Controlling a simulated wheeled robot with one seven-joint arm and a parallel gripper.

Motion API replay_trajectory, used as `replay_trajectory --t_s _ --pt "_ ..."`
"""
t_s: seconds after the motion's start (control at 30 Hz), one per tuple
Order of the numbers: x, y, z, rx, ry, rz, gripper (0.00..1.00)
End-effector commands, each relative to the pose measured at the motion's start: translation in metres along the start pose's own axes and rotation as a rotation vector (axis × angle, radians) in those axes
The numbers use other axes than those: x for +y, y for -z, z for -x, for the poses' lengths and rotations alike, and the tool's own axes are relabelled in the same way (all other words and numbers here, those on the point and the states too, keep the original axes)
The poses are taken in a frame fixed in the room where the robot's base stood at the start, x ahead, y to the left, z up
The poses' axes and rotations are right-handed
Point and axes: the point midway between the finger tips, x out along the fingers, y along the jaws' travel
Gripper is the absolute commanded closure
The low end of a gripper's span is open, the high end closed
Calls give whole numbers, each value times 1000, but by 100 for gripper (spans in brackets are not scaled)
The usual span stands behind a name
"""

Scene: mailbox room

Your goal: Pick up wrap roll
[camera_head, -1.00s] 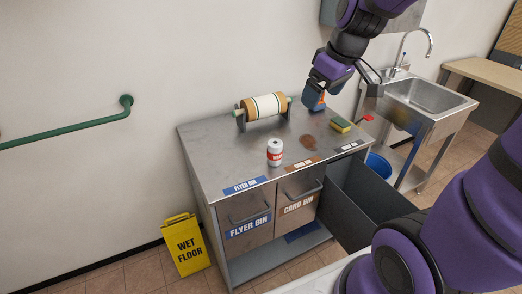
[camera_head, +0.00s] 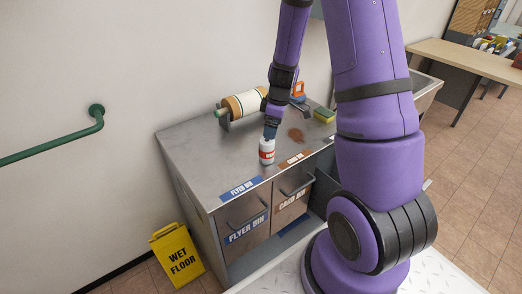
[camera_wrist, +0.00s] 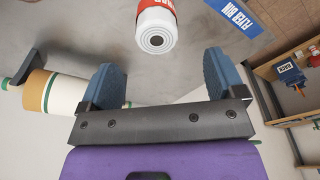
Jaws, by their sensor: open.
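The wrap roll (camera_head: 245,103) lies across its stand at the back of the steel cabinet top, a cream roll with tan and green bands. In the head view my arm hides part of its right end. In the wrist view the roll (camera_wrist: 58,95) lies at the left, beside and partly behind my left finger. My gripper (camera_wrist: 165,75) is open, with its two blue fingers apart and nothing held between them. A white can with a red label (camera_wrist: 156,28) is just beyond the fingertips. In the head view my gripper (camera_head: 270,131) is just above that can.
The can (camera_head: 267,151) stands on the cabinet top (camera_head: 195,150). A brown stain (camera_head: 296,134), a sponge (camera_head: 324,115) and an orange-handled item (camera_head: 299,90) are to the right. A yellow wet floor sign (camera_head: 177,255) stands at the cabinet's left. A green rail (camera_head: 60,145) runs along the wall.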

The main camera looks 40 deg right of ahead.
Motion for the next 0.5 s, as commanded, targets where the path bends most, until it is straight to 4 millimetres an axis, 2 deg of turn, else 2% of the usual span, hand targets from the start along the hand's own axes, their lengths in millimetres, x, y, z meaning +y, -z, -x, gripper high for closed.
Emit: replay_trajectory --t_s 0.3,0.5 --pt "0 0 -42 -1 2 -1 11" --pt "1 1 -53 0 0 0 11"
